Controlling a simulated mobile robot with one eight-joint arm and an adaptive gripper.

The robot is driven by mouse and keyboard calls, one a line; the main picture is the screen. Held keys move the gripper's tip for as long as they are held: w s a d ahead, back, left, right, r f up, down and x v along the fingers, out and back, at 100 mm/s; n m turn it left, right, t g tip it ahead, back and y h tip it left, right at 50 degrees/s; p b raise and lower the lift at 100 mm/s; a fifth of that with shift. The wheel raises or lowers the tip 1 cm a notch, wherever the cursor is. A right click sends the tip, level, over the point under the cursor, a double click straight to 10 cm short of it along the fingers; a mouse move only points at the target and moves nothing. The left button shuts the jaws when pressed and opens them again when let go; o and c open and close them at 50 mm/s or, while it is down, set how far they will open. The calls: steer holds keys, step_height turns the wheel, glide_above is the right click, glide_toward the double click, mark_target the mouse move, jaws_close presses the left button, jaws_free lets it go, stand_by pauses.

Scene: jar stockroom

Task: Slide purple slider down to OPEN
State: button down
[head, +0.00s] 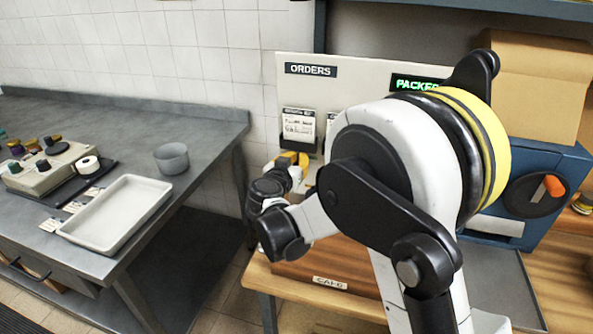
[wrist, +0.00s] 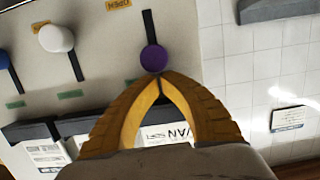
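The purple slider (wrist: 153,57) is a round knob at the lower end, in the wrist view, of a short black slot (wrist: 149,27) on a pale panel. An orange OPEN label (wrist: 118,4), upside down here, sits beside the slot's upper end. My gripper (wrist: 158,77) has its yellow fingertips together right at the knob's lower edge; nothing shows between them. I cannot tell whether the tips touch the knob. In the head view my gripper (head: 292,160) is at the panel (head: 345,88) under the ORDERS sign, and my arm hides the purple slider.
A white knob (wrist: 56,38) and a blue knob (wrist: 3,59) stand on slots to the left in the wrist view. Printed cards (wrist: 45,146) hang below. In the head view a grey table (head: 205,125) holds a tray (head: 118,212) and a bowl (head: 171,158).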

steer(key=shift+f, duration=0.15)
steer(key=shift+f+b, duration=1.9)
steer(key=shift+f, duration=0.55)
steer(key=shift+r+p, duration=0.4)
steer(key=shift+r, duration=0.25)
steer(key=f+v, duration=0.2)
steer(key=v, duration=0.7)
steer(key=shift+s+a+b, duration=0.2)
steer(key=shift+s+b, duration=0.2)
steer(key=shift+s, duration=0.15)
